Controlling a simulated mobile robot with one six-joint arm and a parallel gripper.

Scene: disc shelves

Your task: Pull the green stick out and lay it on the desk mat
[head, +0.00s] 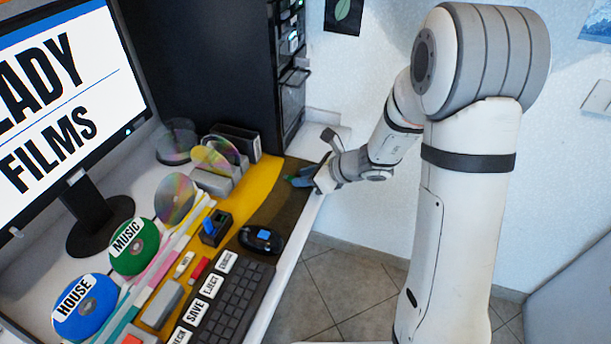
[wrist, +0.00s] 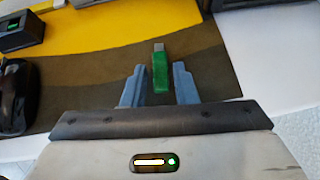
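The green stick (wrist: 159,72), with a grey metal end pointing away from me, lies on the dark brown part of the desk mat (wrist: 95,80) in the wrist view. My gripper (wrist: 160,67) is open, with one finger on each side of the stick and a gap showing at both sides. In the head view my gripper (head: 300,181) is low over the far right part of the yellow and brown mat (head: 287,208). The stick is small and hard to make out there.
A black mouse (head: 261,239) and a keyboard (head: 230,305) lie nearer on the desk. A small dark box (head: 215,228) with a blue piece stands left of the mouse. Discs and stands (head: 212,181) fill the left. A dark tower (head: 215,60) stands behind.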

